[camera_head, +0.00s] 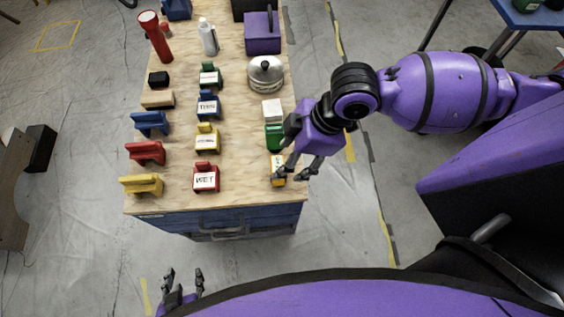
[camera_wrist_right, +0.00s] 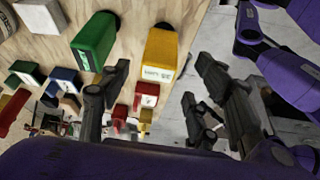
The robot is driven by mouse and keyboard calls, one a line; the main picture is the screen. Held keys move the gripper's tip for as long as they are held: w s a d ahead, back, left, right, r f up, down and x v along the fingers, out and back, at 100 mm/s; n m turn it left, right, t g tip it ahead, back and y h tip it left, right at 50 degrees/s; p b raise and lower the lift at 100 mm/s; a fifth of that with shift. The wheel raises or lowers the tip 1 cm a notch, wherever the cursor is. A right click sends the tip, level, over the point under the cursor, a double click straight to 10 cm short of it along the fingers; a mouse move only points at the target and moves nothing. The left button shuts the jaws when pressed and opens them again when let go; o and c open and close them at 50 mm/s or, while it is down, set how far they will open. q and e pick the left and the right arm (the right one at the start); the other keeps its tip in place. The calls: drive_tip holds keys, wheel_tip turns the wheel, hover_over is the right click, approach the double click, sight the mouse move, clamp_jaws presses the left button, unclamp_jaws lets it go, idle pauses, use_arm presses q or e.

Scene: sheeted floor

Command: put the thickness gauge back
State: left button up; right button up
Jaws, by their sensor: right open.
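Several small coloured blocks with white labels stand on a wooden-topped workbench (camera_head: 222,190); I cannot tell from the labels which is the thickness gauge. A yellow labelled block (camera_head: 277,162) is at the bench's right front corner, partly hidden by my right gripper (camera_head: 291,176). The right gripper is open and empty. The right wrist view shows the yellow block (camera_wrist_right: 160,55) ahead, between the spread fingers (camera_wrist_right: 163,85) and apart from them. A green block (camera_head: 274,138) is just behind it. My left gripper (camera_head: 184,281) is open and empty, low in front of the bench.
Red (camera_head: 206,177), yellow (camera_head: 207,136) and blue (camera_head: 208,105) labelled blocks stand mid-bench. Coloured holders (camera_head: 146,152) line the left edge. A pot (camera_head: 266,74), purple box (camera_head: 262,33), white bottle (camera_head: 208,37) and red flashlight (camera_head: 155,38) stand farther back. Bare wood lies between the columns.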

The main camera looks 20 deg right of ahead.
drive_tip(key=v, duration=0.5)
drive_tip(key=shift+r, duration=0.35)
